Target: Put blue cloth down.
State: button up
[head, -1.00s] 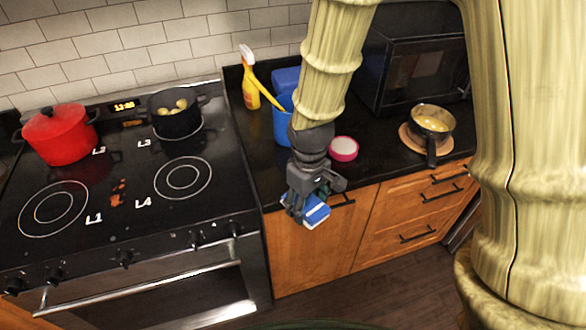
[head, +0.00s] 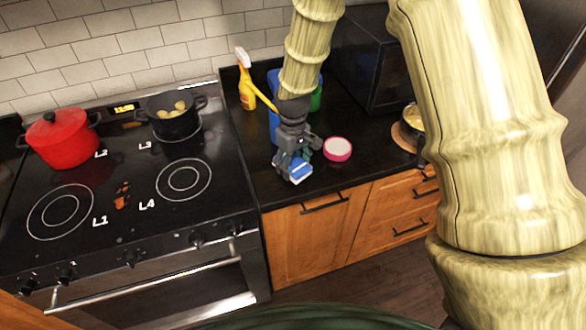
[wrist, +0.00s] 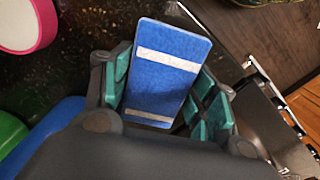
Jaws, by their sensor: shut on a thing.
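The blue cloth (head: 299,170) is a small blue block with white bands, and it shows large in the wrist view (wrist: 168,70). My gripper (head: 290,163) is shut on it, with teal finger pads (wrist: 165,92) on either side. In the head view my gripper and the cloth are over the front part of the dark counter (head: 345,180), right of the stove. I cannot tell whether the cloth touches the counter.
A pink-rimmed white round item (head: 338,149) lies just right of my gripper. A yellow spray bottle (head: 246,85) and a blue container (head: 273,125) stand behind. The stove (head: 130,190) with a red pot (head: 62,140) and black pot (head: 172,118) is left. Counter near the front edge is clear.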

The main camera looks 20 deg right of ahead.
aim_at(293, 163)
jog(key=shift+f+p, duration=0.9)
jog(key=shift+f, duration=0.8)
jog(key=shift+f, duration=0.1)
jog(key=o, duration=1.4)
jog(key=shift+c, duration=0.2)
jog(key=shift+r+b, duration=2.15)
jog(key=shift+r, duration=3.95)
jog(key=shift+s, duration=0.1)
